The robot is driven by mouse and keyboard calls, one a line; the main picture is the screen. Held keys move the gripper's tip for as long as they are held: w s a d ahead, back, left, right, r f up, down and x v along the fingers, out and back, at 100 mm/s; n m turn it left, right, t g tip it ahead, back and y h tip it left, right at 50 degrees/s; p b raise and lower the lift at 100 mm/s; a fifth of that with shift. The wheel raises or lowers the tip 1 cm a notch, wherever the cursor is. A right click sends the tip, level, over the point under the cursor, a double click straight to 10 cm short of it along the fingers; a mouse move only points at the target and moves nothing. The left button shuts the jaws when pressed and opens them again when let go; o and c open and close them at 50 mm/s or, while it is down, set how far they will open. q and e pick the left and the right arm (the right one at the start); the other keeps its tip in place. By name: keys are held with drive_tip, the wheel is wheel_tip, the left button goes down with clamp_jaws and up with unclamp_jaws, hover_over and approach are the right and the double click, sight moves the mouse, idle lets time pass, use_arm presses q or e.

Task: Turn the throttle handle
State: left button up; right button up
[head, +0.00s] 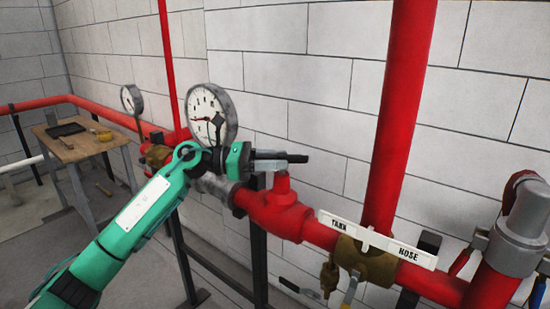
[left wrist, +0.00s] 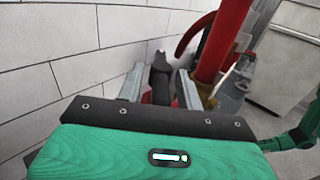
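A black lever handle (head: 297,158) sits above a red valve body (head: 275,208) on the red pipe along the wall; I take it for the throttle handle. My left gripper (head: 272,157) reaches in from the left at the handle's height, fingers pointing right. In the left wrist view the dark handle (left wrist: 160,78) stands between the two grey fingers (left wrist: 161,87), with a narrow gap visible on each side. The fingers look apart, not pressed on it. The handle's near part is hidden by the gripper in the head view.
A white plate marked TANK and HOSE (head: 412,254) sits on a brass valve (head: 368,262) to the right. A vertical red pipe (head: 402,110) rises behind it. A large gauge (head: 211,108) stands behind my left wrist. A wooden table (head: 75,148) stands far left.

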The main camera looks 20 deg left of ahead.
use_arm(q)
clamp_jaws()
idle(0.3)
